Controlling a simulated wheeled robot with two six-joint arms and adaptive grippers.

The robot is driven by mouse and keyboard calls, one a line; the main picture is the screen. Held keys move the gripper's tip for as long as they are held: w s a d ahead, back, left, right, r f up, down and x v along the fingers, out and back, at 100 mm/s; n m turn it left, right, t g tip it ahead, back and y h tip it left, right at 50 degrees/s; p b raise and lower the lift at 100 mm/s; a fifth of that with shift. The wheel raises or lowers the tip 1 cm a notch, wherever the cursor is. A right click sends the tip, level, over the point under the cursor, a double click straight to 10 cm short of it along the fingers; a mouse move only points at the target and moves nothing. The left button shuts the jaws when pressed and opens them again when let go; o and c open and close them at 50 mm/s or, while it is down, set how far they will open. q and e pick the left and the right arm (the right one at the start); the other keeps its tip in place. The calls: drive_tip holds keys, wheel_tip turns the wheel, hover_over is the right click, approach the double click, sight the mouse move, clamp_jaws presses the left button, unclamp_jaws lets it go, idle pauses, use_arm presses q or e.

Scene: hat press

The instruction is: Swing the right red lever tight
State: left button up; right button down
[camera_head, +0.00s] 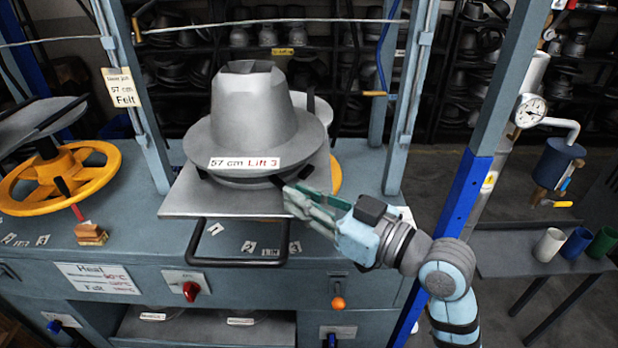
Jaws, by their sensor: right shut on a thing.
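My right gripper (300,201) reaches in from the lower right, its green fingers at the front right edge of the grey plate (185,196). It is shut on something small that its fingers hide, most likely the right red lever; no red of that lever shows. A grey metal hat form (268,110) with a wide brim stands upright on the plate, just behind the fingers. Its label (245,163) reads "57 cm Lift 3". A small red handle (78,213) shows at the left, below the yellow handwheel. My left gripper is not in view.
The yellow handwheel (98,182) is at the left. A black bar handle (240,262) juts out in front of the plate. A blue upright post (468,195) stands close beside my right arm. The bench (130,240) front carries a red knob (190,291) and an orange ball knob (338,303).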

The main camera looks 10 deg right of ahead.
drive_tip(key=shift+s+a+m+t+h+p, duration=0.1)
drive_tip(key=shift+a+m+t+h+p, duration=0.1)
drive_tip(key=shift+m+t+h+p, duration=0.5)
drive_tip(key=shift+a+m+t+h+p, duration=0.15)
drive_tip(key=shift+m+t+h+p, duration=0.2)
drive_tip(key=shift+h, duration=0.55)
drive_tip(key=c, duration=1.6)
unclamp_jaws()
drive_tip(key=shift+o, duration=0.4)
drive_tip(key=shift+a, duration=0.1)
